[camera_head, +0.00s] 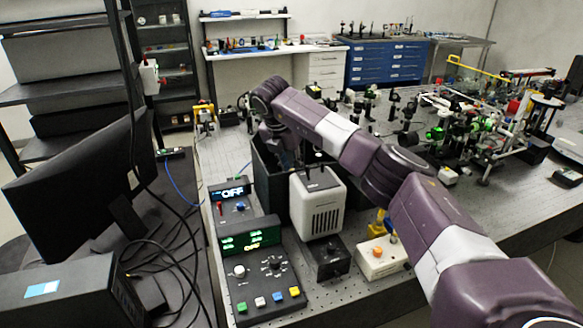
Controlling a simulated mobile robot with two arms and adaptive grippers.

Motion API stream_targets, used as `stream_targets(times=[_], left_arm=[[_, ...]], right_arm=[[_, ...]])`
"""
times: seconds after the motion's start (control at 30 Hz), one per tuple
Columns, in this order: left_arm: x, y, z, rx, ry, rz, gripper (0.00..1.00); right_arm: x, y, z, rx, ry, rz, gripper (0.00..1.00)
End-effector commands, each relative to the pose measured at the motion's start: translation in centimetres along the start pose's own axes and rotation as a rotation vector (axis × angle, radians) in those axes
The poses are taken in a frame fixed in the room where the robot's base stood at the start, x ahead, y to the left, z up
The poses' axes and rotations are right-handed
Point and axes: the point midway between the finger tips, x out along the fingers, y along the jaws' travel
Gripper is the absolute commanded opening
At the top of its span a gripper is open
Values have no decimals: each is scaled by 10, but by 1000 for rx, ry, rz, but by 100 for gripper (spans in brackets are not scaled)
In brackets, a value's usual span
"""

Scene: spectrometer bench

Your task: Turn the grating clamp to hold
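My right arm comes in from the lower right and reaches across the bench. Its wrist bends down at a dark open-topped box (268,180) behind the white vented unit (318,207). The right gripper is mostly hidden down at this box, so its fingers and anything between them cannot be made out. I cannot pick out the grating clamp; the box interior is largely covered by the arm and the white unit. My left gripper is not in view.
A monitor (85,185) and cables stand close on the left. A small black box (326,259) and a beige box with an orange button (378,258) sit before the white unit. Crowded optics (480,125) fill the right rear bench.

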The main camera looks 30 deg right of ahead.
Motion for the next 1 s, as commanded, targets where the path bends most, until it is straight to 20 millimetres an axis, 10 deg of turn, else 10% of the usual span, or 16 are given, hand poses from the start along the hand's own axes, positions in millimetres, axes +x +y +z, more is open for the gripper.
stream_targets(times=[0.47, 1.0], left_arm=[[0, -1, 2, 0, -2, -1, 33], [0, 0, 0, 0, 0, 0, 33]], right_arm=[[-7, 0, -1, -2, 2, -1, 33], [-107, 0, 0, -1, 2, -1, 33]])
